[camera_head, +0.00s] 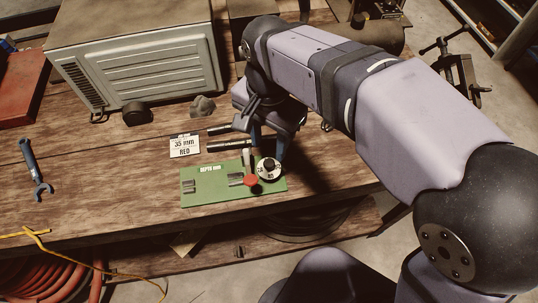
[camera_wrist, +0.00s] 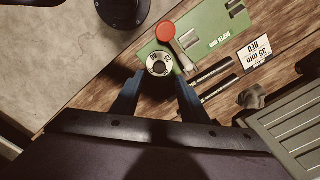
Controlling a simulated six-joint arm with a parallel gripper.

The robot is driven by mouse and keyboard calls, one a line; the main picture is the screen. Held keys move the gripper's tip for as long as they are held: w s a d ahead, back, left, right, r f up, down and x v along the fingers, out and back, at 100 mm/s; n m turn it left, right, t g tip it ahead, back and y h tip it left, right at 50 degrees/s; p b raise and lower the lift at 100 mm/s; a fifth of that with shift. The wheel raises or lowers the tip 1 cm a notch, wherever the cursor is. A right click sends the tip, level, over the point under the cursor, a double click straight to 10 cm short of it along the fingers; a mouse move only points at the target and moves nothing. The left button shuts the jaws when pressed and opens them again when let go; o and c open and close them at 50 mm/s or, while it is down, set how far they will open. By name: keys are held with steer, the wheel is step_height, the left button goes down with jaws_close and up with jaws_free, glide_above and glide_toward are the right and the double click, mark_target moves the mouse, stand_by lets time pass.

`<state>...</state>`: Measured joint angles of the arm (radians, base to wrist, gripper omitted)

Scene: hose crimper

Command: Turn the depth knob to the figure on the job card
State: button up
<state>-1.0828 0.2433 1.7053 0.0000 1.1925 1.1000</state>
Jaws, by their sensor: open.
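The depth knob (camera_head: 268,167) is a round white dial with a dark centre, at the right end of a green plate (camera_head: 215,198) labelled "DEPTH mm". In the wrist view the knob (camera_wrist: 160,64) shows figures on its face, too small to read surely. The job card (camera_head: 184,145) reads "35 mm RED" and lies behind the plate; it also shows in the wrist view (camera_wrist: 254,52). My gripper (camera_wrist: 157,78) is open, its blue fingers reaching toward either side of the knob. I cannot tell whether they touch it.
A red-topped lever (camera_head: 250,181) stands just left of the knob. Two dark rods (camera_head: 228,146) lie behind the plate. A grey ribbed machine (camera_head: 140,65) stands at the back, with a grey lump (camera_head: 203,105) before it. A blue wrench (camera_head: 35,168) lies far left.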

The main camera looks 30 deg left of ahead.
mark_target(269, 163)
steer(key=shift+f+p, duration=0.8)
steer(key=shift+f, duration=2.65)
jaws_close()
